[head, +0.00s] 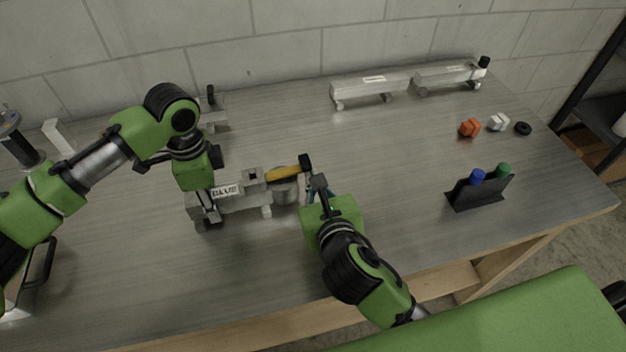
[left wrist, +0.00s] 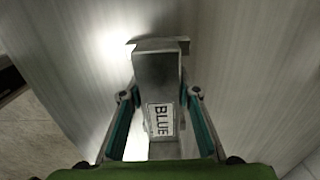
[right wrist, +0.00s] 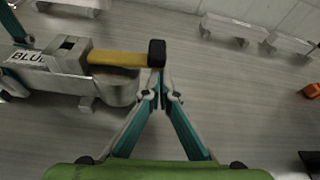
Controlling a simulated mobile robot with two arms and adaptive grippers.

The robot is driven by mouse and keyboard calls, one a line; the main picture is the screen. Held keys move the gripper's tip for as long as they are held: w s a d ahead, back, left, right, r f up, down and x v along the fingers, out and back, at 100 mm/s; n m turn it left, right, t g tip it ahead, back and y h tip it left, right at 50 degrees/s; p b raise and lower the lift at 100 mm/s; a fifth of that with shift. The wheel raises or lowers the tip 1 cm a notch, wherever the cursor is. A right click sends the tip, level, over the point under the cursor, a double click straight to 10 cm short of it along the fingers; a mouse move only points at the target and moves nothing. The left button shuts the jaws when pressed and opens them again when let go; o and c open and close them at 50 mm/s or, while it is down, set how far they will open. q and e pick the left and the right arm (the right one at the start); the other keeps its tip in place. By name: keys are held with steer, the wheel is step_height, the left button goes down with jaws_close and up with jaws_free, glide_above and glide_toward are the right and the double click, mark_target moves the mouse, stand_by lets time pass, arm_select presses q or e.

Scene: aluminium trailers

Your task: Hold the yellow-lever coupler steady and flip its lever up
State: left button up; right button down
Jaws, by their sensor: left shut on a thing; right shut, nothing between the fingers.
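The coupler (head: 243,201) is a grey metal body with a "BLUE" label, standing on the table in the middle of the head view. Its yellow lever (head: 283,174) runs to the right and ends in a black tip (head: 305,162). My left gripper (head: 207,207) is shut on the coupler's left part; the left wrist view shows the fingers on both sides of the labelled body (left wrist: 158,75). My right gripper (right wrist: 161,80) is shut and empty, with its fingertips just by the lever's black tip (right wrist: 157,53). I cannot tell whether they touch.
Two more aluminium trailers (head: 372,88) stand at the back by the wall. Orange (head: 469,128) and white (head: 498,122) small parts lie at the right. A black holder (head: 480,192) with blue and green items stands at the front right. The table between is clear.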

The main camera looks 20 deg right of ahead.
mark_target(306, 156)
steer(key=shift+n+h, duration=0.4)
steer(key=shift+n, duration=0.2)
steer(key=shift+w+a+r, duration=0.1)
steer(key=shift+a+r, duration=0.15)
steer(key=shift+r, duration=0.9)
steer(key=shift+a+r, duration=0.2)
steer(key=shift+r, duration=0.95)
steer(key=shift+a+r, duration=2.05)
steer(key=shift+a, duration=0.15)
arm_select(q)
steer(key=shift+s+d, duration=0.1)
arm_select(e)
steer(key=shift+s+a, duration=0.1)
steer(key=shift+s, duration=0.1)
steer(key=v, duration=0.7)
steer(key=shift+s, duration=0.2)
